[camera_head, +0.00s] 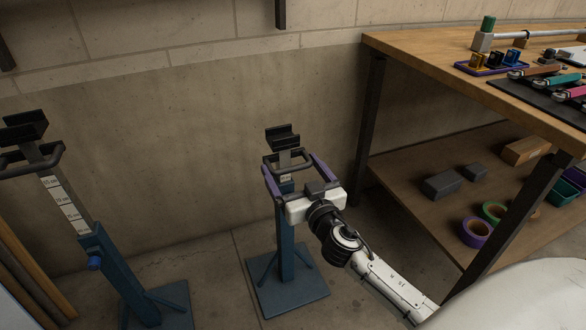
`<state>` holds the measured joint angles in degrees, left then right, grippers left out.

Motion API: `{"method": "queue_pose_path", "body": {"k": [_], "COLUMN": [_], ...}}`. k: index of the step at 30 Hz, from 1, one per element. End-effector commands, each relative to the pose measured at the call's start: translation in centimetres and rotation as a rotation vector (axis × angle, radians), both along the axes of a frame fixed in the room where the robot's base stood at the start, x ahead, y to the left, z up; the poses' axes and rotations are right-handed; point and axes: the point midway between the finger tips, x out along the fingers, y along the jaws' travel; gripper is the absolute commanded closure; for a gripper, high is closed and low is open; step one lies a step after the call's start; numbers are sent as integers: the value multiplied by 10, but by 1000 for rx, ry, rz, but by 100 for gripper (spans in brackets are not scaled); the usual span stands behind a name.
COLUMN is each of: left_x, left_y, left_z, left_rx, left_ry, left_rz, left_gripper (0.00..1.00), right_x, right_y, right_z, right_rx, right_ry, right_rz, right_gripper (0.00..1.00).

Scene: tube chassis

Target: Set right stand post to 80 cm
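The right stand (284,240) stands upright on the floor in the middle, with a blue sleeve, a square blue base and a dark V-shaped cradle (283,137) on top. A short strip of its inner post with a pale scale (286,178) shows above the sleeve; the reading is too small to tell. My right gripper (289,163) is at its dark handle. The purple fingers are wide apart, one on each side of the post, with their tips by the handle's ends. I cannot tell whether they touch it. The gripper hides this stand's knob area. My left gripper is out of view.
A left stand (112,270) shows more raised post with a scale (68,207) and a blue knob (95,263). A wooden workbench (415,45) with tools and a lower shelf (410,180) fills the right. A wall (190,130) is close behind.

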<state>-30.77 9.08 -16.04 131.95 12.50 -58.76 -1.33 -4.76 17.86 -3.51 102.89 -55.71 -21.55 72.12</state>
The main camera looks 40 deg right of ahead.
Motion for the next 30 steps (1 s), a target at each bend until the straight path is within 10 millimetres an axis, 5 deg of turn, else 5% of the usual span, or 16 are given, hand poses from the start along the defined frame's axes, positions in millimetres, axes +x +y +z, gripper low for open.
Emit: {"method": "queue_pose_path", "body": {"k": [8, 12, 21, 30], "left_x": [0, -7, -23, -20], "left_y": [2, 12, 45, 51], "left_z": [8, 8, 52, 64], "left_rx": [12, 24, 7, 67], "left_ry": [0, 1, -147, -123], "left_rz": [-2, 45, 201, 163], "left_gripper": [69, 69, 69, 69], "right_x": [-1, 0, 0, -1], "right_y": [-2, -3, -3, -4], "right_z": [11, 37, 107, 149], "right_rx": [1, 2, 1, 0], "right_ry": [0, -5, -4, -2], "right_rz": [-6, -7, -9, -10], "right_gripper": [51, 51, 51, 51]}}
